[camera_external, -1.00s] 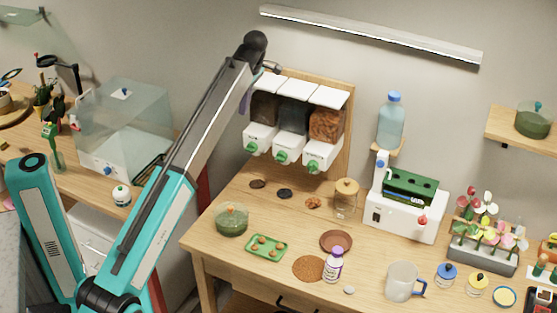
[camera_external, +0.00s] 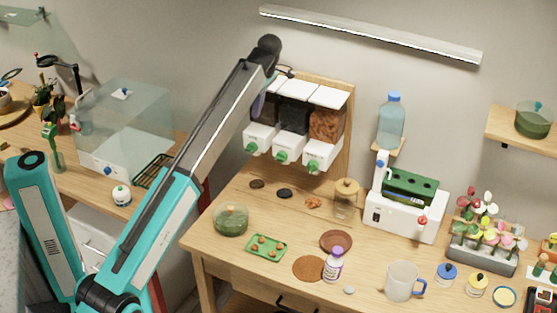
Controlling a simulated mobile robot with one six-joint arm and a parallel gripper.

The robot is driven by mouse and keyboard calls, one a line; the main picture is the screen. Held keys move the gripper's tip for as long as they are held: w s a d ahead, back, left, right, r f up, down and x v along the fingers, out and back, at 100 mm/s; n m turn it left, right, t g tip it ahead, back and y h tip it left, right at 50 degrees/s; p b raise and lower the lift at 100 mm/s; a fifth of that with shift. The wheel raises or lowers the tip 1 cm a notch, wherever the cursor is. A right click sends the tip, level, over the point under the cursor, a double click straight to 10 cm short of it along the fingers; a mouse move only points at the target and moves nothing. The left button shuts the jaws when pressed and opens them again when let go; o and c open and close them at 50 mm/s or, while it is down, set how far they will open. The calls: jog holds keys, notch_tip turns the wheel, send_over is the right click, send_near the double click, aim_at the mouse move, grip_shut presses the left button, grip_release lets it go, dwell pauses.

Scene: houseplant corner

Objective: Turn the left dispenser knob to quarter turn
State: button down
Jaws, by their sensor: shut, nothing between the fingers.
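A wall dispenser with three side-by-side bins hangs above the table. The left dispenser (camera_external: 259,133) has a white lower housing with a green knob (camera_external: 250,147) on its front. The knob is in clear view, but it is too small to read its exact angle. The left bin's top and left part are partly covered by my raised arm. My gripper is not visible; the end of my arm is hidden behind its upper link, close to the left bin. The middle knob (camera_external: 281,156) and the right knob (camera_external: 309,167) are also green.
Below the dispensers, small piles and a cork-lidded jar (camera_external: 345,198) stand on the wooden table (camera_external: 215,258). A green dish (camera_external: 230,219), a green tray (camera_external: 266,247) and a bottle (camera_external: 333,266) are nearer. A clear case (camera_external: 122,130) stands left of my arm.

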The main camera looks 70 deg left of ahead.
jog(key=p, duration=0.4)
send_over(253, 149)
jog(key=f, duration=1)
jog(key=shift+w+d, duration=0.15)
jog(key=shift+w, duration=0.05)
jog(key=shift+w+d+f+p, duration=0.1)
jog(key=shift+f+p, duration=0.1)
jog(key=shift+f, duration=0.45)
jog(key=shift+w+f+p, duration=0.1)
jog(key=shift+f+p, duration=0.05)
jog(key=shift+f, duration=0.45)
